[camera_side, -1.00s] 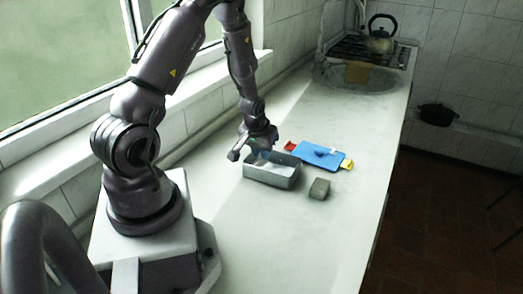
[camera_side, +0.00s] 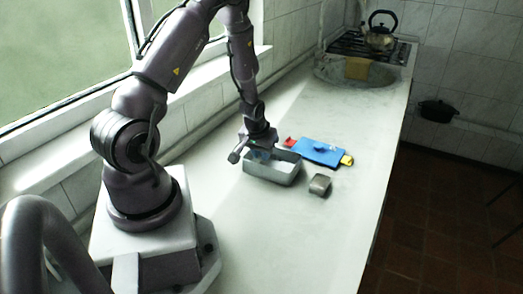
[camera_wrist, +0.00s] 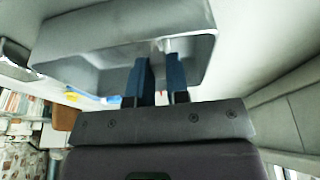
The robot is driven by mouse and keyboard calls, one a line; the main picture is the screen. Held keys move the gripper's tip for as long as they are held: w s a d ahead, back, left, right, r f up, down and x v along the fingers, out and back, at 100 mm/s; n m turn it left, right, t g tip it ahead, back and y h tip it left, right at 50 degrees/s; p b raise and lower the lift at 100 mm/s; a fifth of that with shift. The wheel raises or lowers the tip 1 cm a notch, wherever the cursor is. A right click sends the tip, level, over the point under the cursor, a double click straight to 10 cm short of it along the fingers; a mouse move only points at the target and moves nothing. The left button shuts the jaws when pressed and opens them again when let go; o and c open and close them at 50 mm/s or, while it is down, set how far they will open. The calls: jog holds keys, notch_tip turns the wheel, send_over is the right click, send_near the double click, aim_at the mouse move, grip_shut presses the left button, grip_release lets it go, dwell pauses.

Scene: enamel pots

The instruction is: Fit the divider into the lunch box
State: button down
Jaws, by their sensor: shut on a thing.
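The lunch box (camera_side: 281,176) is an open grey metal tray on the counter, and its inside fills the upper part of the wrist view (camera_wrist: 75,75). My gripper (camera_side: 262,156) is over the left part of the box, pointing down, with its fingertips at or inside the opening. In the wrist view its two blue fingers (camera_wrist: 160,58) reach into the box, close together. A small pale piece (camera_wrist: 165,44) shows at the fingertips, likely the divider. Most of it is hidden, and I cannot tell whether it touches the box floor or walls.
A small grey block (camera_side: 320,184) stands right of the box. Behind the box lies a blue lid (camera_side: 318,152) with yellow and red parts at its ends. A sink, stove and kettle (camera_side: 380,32) are at the far end. The counter in front is clear.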

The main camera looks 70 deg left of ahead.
jog(key=shift+f, duration=0.3)
jog(key=c, duration=1)
grip_release()
jog(key=shift+r, duration=0.15)
jog(key=v, duration=1.3)
jog(key=s+d+r+m+t, duration=0.1)
jog(key=s+d+r+m, duration=0.1)
jog(key=d+r, duration=0.4)
jog(key=s+d+r+m+t+h, duration=0.1)
jog(key=s+d+r+m, duration=0.1)
jog(key=d+r+m, duration=0.2)
jog(key=s+d+r+m+t+h, duration=0.1)
jog(key=s+d+r+m, duration=0.1)
jog(key=d+r, duration=0.7)
jog(key=shift+s+d+r+m, duration=0.1)
jog(key=shift+d+m, duration=0.25)
jog(key=shift+d, duration=0.45)
jog(key=shift+s+d+r+m, duration=0.15)
jog(key=shift+d+m, duration=0.2)
jog(key=shift+d, duration=0.45)
